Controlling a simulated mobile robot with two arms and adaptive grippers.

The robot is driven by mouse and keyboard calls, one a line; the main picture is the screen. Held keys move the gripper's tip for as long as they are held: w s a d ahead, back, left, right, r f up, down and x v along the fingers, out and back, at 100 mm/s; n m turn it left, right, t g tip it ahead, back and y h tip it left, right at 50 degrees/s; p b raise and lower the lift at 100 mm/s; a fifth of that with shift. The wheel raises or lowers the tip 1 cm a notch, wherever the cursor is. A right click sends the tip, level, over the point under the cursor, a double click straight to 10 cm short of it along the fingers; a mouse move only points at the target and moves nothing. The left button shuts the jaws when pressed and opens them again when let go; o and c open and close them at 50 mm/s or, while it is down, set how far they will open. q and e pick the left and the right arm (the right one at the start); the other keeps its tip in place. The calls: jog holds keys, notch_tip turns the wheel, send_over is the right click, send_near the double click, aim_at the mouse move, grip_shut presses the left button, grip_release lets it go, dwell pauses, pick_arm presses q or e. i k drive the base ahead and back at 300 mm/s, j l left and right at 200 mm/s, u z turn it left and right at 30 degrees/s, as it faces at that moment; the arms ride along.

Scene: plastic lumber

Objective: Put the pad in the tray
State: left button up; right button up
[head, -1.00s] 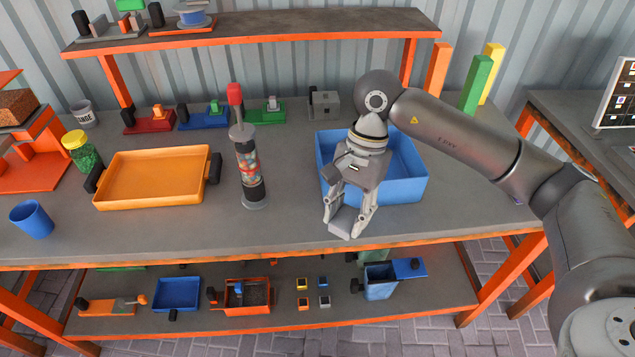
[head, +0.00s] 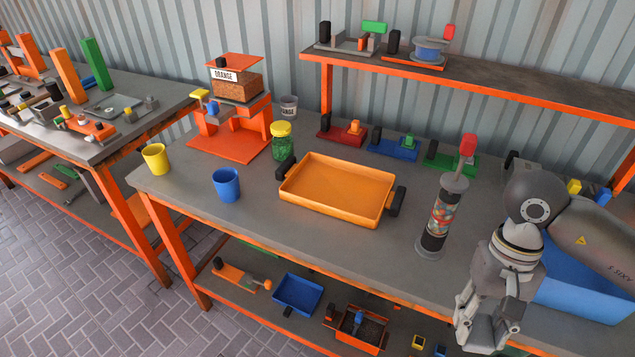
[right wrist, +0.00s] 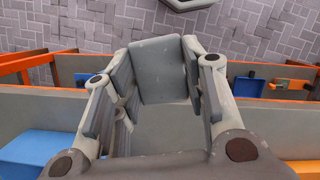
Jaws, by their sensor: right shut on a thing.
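The grey pad (right wrist: 158,70) is between the fingers of my right gripper (right wrist: 155,85) in the right wrist view. In the head view, my right gripper (head: 488,322) is shut on the pad (head: 485,335), partly hidden by the fingers, near the table's front edge at lower right. The orange tray (head: 335,188), with a black handle at each end, lies on the table left of the gripper. It looks empty. My left gripper is not in view.
A clear tube with a red top (head: 438,218) stands between tray and gripper. A blue bin (head: 585,285) is right of the gripper. A blue cup (head: 227,185) and green jar (head: 282,142) stand left of the tray. Table in front of the tray is clear.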

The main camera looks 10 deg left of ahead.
aim_at(359, 196)
jog(key=i+j, duration=0.1)
jog(key=j, duration=0.4)
jog(key=i+j, duration=0.1)
jog(key=j, duration=0.45)
jog(key=i+j, duration=0.15)
jog(key=j, duration=0.35)
jog(key=i+j, duration=0.1)
jog(key=j, duration=0.4)
